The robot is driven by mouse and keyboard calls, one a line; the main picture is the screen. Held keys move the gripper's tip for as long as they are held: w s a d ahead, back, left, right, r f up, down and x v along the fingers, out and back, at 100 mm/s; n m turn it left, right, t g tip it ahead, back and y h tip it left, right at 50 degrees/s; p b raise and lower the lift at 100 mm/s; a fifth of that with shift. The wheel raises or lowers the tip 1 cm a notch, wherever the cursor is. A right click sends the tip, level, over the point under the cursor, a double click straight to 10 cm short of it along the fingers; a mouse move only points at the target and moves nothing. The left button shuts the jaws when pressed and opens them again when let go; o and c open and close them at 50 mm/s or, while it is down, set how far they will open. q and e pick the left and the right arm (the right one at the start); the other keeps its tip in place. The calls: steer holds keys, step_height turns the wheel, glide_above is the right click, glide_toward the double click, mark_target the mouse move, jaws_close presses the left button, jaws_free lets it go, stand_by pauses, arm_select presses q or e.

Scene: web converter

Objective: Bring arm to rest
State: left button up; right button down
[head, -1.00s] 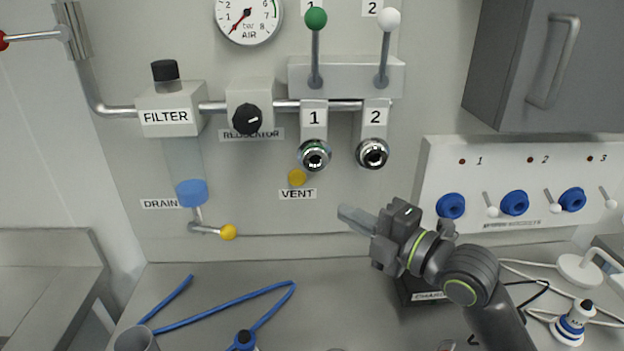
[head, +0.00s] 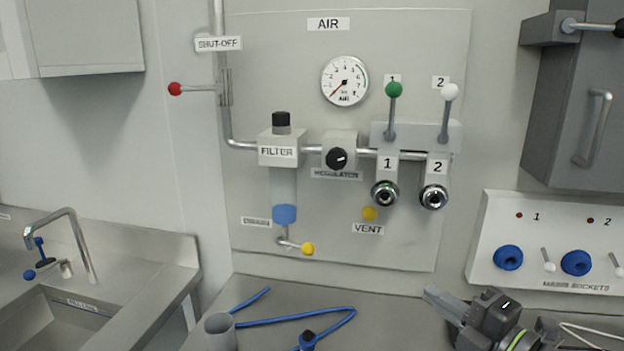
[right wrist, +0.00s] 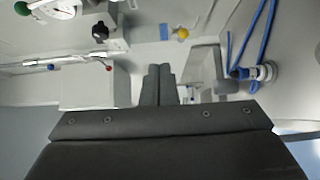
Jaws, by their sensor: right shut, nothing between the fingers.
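My right gripper (head: 443,303) shows at the lower right of the head view, over the back of the worktop and in front of the wall panel. Its fingers point left and are closed together with nothing between them. In the right wrist view the same two grey fingers (right wrist: 158,84) lie side by side, pressed together. Most of my right arm is cut off by the lower edge of the head view. My left gripper is not in view.
The air panel (head: 300,50) carries a gauge (head: 345,81), valve levers, filter (head: 279,151) and regulator (head: 339,150). A socket box (head: 530,240) is right of the gripper. A sink (head: 45,325) stands left.

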steer(key=s+d+f+m+g+h, duration=0.2)
steer(key=s+d+f+m+h, duration=0.15)
steer(key=f+m, duration=0.5)
steer(key=s+d+f+m+g+h, duration=0.2)
steer(key=s+f+m+h, duration=0.25)
steer(key=f, duration=0.75)
steer(key=s+d+f+m+g+h, duration=0.2)
steer(key=s+d+f+m+g, duration=0.15)
steer(key=s+f+m, duration=0.4)
steer(key=s+d+f+m+g+h, duration=0.2)
steer(key=s+f+m+g, duration=0.25)
steer(key=s, duration=0.65)
step_height(320, 180, down, 26)
steer(key=d, duration=0.1)
steer(key=s+f+g+y, duration=0.1)
steer(key=s+f, duration=1.3)
steer(key=s, duration=0.1)
steer(key=shift+a+g, duration=0.4)
steer(key=shift+a, duration=0.05)
